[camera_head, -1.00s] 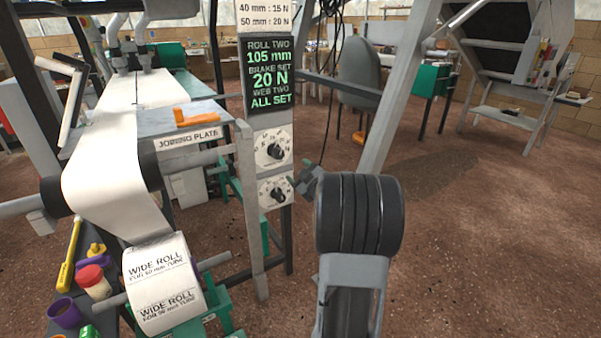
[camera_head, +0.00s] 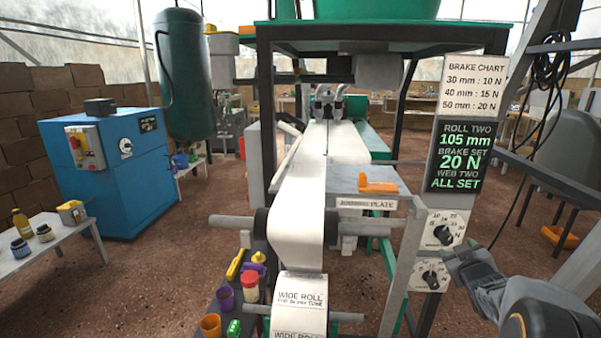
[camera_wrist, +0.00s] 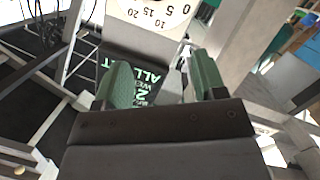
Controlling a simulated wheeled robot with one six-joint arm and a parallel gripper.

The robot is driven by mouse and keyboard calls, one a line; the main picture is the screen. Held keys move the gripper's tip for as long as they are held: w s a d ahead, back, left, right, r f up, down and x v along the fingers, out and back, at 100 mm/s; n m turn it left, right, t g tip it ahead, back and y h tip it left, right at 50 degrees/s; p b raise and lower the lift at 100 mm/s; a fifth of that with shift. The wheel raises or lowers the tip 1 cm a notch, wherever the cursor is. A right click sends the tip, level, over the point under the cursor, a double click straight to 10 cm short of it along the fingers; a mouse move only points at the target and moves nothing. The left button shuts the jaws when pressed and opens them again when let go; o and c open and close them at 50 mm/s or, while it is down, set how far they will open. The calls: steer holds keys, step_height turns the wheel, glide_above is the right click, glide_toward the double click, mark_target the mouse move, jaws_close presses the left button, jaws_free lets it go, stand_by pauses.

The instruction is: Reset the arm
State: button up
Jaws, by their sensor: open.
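My gripper (camera_head: 467,262) is at the right in the head view, close to the lower brake knob (camera_head: 430,277) on the white dial panel. I cannot tell from this view whether it touches the knob. In the wrist view my gripper's two green-padded fingers (camera_wrist: 160,82) stand apart with nothing seen between them but the background. Behind them are part of a white dial (camera_wrist: 152,12) and the black display with green letters, upside down. My arm comes in from the lower right corner of the head view.
The paper machine's post and black display (camera_head: 460,157) stand beside my gripper. A paper web (camera_head: 298,205) runs down to the wide roll (camera_head: 300,297). An orange tool (camera_head: 378,186) lies on the joining plate. A blue cabinet (camera_head: 105,170) stands left. Brown floor is open between.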

steer(key=s+a+r+m+g+p, duration=0.2)
steer(key=s+a+r+g+p, duration=0.1)
steer(key=a+r+p, duration=0.35)
steer(key=s+a+r+m+g+p, duration=0.1)
steer(key=s+a+r+g+p, duration=0.25)
steer(key=a+r+p, duration=0.3)
steer(key=s+a+r+g+y+p, duration=0.2)
steer(key=s+a+r+p, duration=0.1)
steer(key=s+a, duration=0.3)
steer(key=s+a+r+g+y+p, duration=0.2)
steer(key=s+a+r+g+p, duration=0.1)
steer(key=s+a+p, duration=0.3)
steer(key=shift+s+a+y, duration=0.3)
steer(key=shift+s+a, duration=0.1)
steer(key=shift+s, duration=0.75)
